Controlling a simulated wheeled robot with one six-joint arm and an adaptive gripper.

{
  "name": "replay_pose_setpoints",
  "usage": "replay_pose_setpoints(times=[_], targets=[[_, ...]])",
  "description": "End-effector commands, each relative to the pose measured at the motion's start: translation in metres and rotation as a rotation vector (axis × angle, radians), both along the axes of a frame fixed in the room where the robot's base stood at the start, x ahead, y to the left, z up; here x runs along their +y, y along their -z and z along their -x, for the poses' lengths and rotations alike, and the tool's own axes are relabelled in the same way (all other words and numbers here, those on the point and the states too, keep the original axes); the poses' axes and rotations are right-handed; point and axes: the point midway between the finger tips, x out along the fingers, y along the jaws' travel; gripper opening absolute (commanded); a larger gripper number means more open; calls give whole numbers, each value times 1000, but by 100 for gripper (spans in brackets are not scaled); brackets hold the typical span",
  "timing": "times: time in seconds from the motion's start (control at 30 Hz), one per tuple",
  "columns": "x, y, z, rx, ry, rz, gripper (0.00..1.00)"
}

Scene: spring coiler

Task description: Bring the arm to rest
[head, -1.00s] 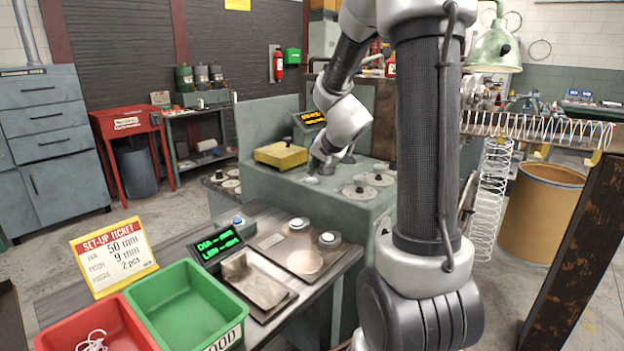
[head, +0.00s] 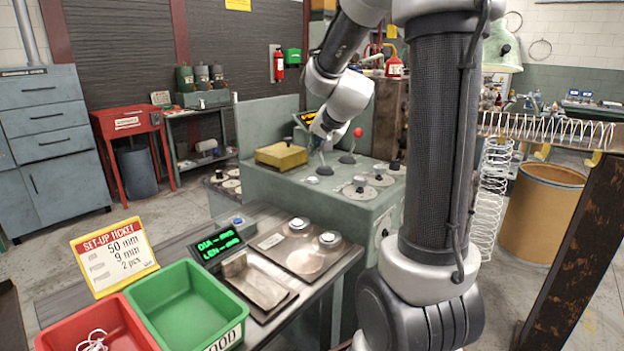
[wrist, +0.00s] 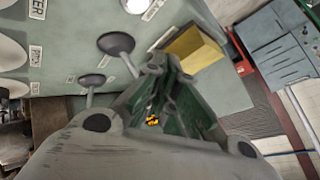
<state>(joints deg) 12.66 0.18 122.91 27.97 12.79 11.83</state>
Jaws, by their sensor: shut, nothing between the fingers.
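My gripper (head: 322,138) hangs above the grey-green control console (head: 340,203), at the end of my bent arm. In the wrist view my gripper (wrist: 165,65) has its fingers together, with nothing visible held. A lever with a red knob (head: 357,132) stands upright just right of the gripper in the head view. The gripper looks close to the console controls, but contact cannot be told.
A yellow box (head: 281,155) sits on the console, left of the gripper. Dial knobs (head: 361,184) lie to its right. A bench in front holds a green bin (head: 188,300), a red bin (head: 100,325) and a set-up ticket (head: 113,255). A coiled spring (head: 545,127) stretches at the right.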

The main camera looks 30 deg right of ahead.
Motion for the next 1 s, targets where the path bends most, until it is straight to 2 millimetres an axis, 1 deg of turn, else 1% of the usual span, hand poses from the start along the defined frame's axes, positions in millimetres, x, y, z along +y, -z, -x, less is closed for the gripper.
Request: replay_pose_setpoints(times=[0.27,0.33,0.37,0.47,0.5,0.57,0.6,0.67,0.7,0.77,0.8,0.9,1.0], targets=[[0,1,0,2,-4,3,0],[4,5,4,27,-28,3,0],[7,8,8,49,-49,5,0],[17,31,33,165,-135,16,0],[22,39,49,218,-178,24,0],[31,44,80,295,-257,43,0],[39,44,101,342,-312,62,0],[48,41,136,406,-394,95,0],[53,38,158,443,-444,120,0],[60,33,190,489,-513,160,0],[63,29,211,517,-555,187,0],[68,20,258,558,-641,262,0],[71,13,291,557,-690,331,0]])
